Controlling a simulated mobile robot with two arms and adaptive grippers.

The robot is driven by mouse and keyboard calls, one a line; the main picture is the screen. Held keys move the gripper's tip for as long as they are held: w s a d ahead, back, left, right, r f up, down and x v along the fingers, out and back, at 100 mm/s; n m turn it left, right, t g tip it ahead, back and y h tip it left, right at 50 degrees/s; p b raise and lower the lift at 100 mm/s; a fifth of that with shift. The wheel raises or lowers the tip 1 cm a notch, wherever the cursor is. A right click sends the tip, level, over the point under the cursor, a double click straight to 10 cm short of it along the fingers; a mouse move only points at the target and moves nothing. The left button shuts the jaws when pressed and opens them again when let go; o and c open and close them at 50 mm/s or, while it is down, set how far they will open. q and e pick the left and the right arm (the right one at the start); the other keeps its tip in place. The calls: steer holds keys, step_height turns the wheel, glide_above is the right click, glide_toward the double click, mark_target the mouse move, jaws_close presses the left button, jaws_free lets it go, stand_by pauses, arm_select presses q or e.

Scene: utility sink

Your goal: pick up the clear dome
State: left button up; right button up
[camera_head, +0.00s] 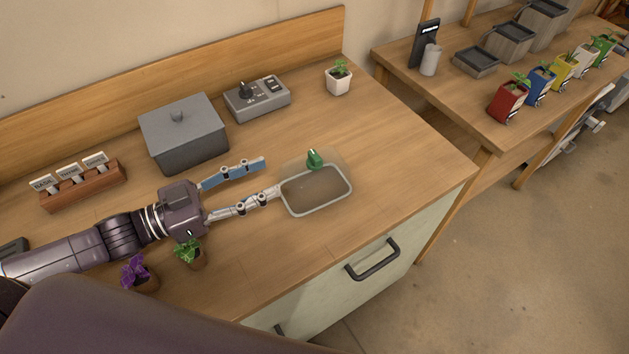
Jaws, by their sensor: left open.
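The clear dome (327,160) is a faint see-through shape with a green knob (314,159) on top. It shows at the back part of a grey-rimmed shallow tray (320,205); I cannot tell whether it rests on the tray or just above it. My left gripper (270,177) reaches in from the left, open, with one blue and one pale finger spread apart. Its fingertips are close to the left side of the dome and tray, with nothing between them. The pale fingertip is at the tray's left rim; contact is unclear. My right gripper is out of view.
A grey lidded box (185,135), a switch box (258,98) and a white-potted plant (339,78) stand behind. A wooden label holder (82,187) is at left. Two small plants, purple (138,272) and green (188,252), stand below my left arm. The bench right of the tray is clear.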

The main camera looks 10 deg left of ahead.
mark_target(311, 161)
arm_select(q)
steer(key=x, duration=0.5)
steer(key=shift+w+d+r, duration=0.1)
steer(key=shift+d+r, duration=0.05)
steer(key=shift+x, duration=0.85)
steer(key=p+x, duration=0.1)
steer(key=x, duration=0.3)
steer(key=shift+d+p, duration=0.1)
steer(key=shift+p, duration=0.2)
steer(key=shift+w+d, duration=0.1)
steer(key=shift+d, duration=0.2)
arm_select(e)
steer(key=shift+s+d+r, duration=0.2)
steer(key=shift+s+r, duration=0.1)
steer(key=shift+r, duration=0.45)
arm_select(q)
steer(key=shift+c, duration=0.6)
steer(key=c, duration=1)
jaws_close()
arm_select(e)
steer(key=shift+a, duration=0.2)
